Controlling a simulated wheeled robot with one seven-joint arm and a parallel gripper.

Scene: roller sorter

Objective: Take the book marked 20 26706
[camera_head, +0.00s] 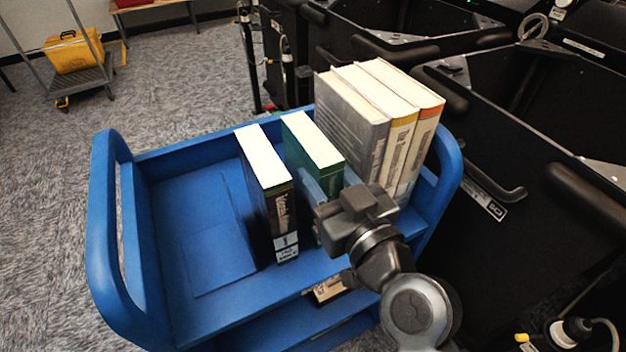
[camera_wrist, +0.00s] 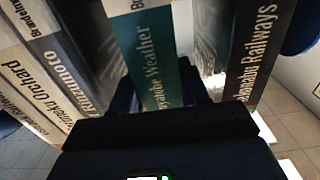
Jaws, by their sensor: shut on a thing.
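My gripper (camera_head: 325,188) is shut on the green book (camera_head: 311,142), near its spine end. The book stands upright in the blue cart. In the wrist view its teal spine (camera_wrist: 152,60) reads "Weather" and runs down behind the dark gripper body. A black book (camera_head: 265,190) stands apart to its left in the head view; its spine in the wrist view (camera_wrist: 255,50) reads "Railways". The number 20 26706 is not legible on any book, and my gripper hides the lower part of the green spine.
Several thicker books lean together at the right of the blue cart (camera_head: 215,325), including a grey one (camera_head: 345,125) and an orange-topped one (camera_head: 425,125). The cart's left part is empty. Black bins (camera_head: 545,210) stand close on the right.

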